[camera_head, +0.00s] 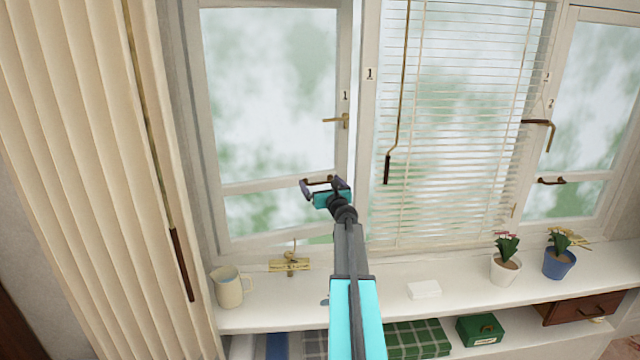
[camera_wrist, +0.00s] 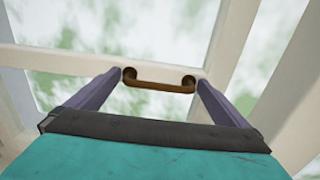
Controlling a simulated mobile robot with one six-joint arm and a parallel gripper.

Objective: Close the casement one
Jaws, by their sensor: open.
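Casement one (camera_head: 270,187) is the left window, with a white frame and a "1" label on its right stile. It stands ajar, with a gap along its right edge and bottom. A brass lever handle (camera_head: 335,119) is on its right stile. A brown bar handle (camera_wrist: 158,84) is on its lower cross rail. My gripper (camera_head: 324,184) is open in front of that rail. In the wrist view its two fingers (camera_wrist: 160,78) lie either side of the bar handle, near its ends; I cannot tell whether they touch it.
A brass stay (camera_head: 290,263) and a cream jug (camera_head: 229,287) are on the white sill (camera_head: 390,281) below. A blind (camera_head: 455,130) with a hanging crank rod covers the middle window. Potted plants (camera_head: 505,268) stand at right. A pleated curtain (camera_head: 90,150) hangs at left.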

